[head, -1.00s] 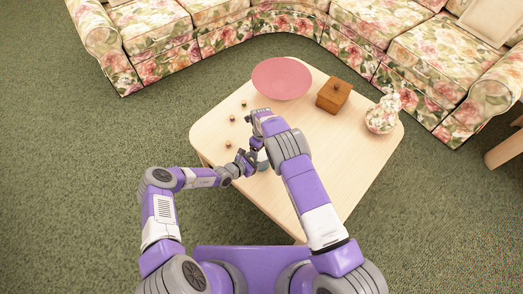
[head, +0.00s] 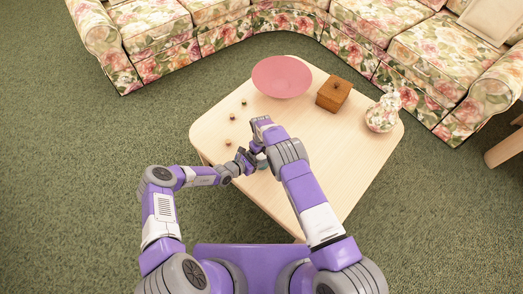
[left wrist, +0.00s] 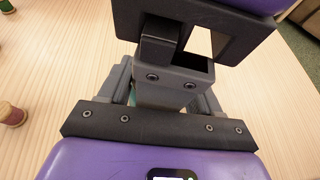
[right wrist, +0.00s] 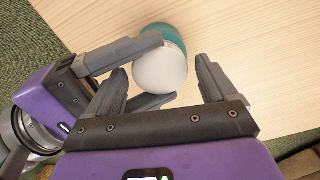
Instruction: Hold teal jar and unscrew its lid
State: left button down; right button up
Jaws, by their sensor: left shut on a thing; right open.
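The teal jar with a rounded white lid (right wrist: 160,75) shows in the right wrist view, its teal body (right wrist: 163,33) partly behind the lid. In the head view only a sliver of the jar (head: 262,165) shows below the arms. My left gripper (head: 246,160) comes in from the left and is shut on the jar, one finger on each side. My right gripper (right wrist: 162,65) is open, with its fingers apart on either side of the lid and not visibly closed on it. In the left wrist view, my right gripper (left wrist: 185,65) hides most of the jar.
The pale wooden table (head: 330,155) holds a pink bowl (head: 282,77), a brown wooden box (head: 333,95) and a floral vase (head: 384,113) toward the back and right. Several small spools (head: 232,116) lie on the left side. The table's front right is clear. A floral sofa (head: 290,18) stands behind.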

pick_arm(q)
jog(key=shift+s+a+f, duration=0.1)
jog(key=shift+s+f, duration=0.05)
jog(key=shift+f, duration=0.1)
pick_arm(e)
jog(key=c, duration=1.1)
jog(key=shift+n, duration=1.7)
jog(key=o, duration=1.2)
jog(key=shift+r, duration=2.25)
